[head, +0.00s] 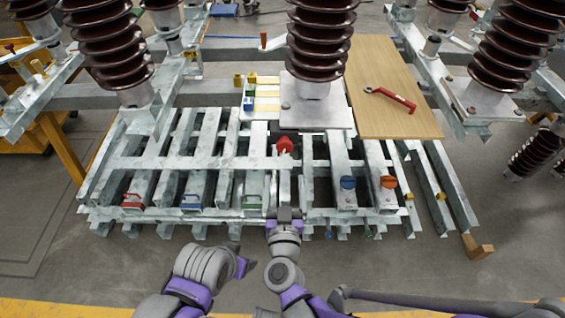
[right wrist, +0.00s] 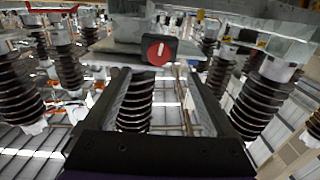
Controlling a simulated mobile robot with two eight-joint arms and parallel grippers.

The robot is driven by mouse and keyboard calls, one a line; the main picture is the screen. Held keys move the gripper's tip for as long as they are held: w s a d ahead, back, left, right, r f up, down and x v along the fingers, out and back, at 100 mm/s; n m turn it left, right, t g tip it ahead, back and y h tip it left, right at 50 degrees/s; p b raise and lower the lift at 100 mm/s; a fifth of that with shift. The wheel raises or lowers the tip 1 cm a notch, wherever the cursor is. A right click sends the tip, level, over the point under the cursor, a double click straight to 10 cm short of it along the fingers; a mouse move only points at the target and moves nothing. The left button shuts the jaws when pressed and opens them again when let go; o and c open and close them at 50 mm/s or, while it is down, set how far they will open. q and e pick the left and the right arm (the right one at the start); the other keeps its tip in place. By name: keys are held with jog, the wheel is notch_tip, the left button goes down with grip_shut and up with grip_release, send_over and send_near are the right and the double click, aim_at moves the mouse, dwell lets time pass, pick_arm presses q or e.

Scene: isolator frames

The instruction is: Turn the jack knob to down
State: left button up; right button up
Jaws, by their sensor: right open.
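A red knob (head: 285,145) stands on the steel frame near its middle in the head view. In the right wrist view the red knob (right wrist: 159,50) is round, with a white upright bar on its face and a dark square housing around it. My right gripper (head: 285,214) is at the front edge of the frame, short of the red knob and apart from it. In the right wrist view its two fingers (right wrist: 160,82) are spread with nothing between them, the knob beyond their tips. My left gripper (head: 243,264) is low in front of the frame; its jaws cannot be made out.
A blue knob (head: 348,183) and an orange knob (head: 388,182) sit on the frame to the right. Red, blue and green handles (head: 134,201) line its front left. Brown insulators (head: 318,40) rise behind.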

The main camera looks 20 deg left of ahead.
aim_at(285, 149)
jog(key=x, duration=1)
jog(key=shift+w, duration=0.15)
jog(key=c, duration=1.4)
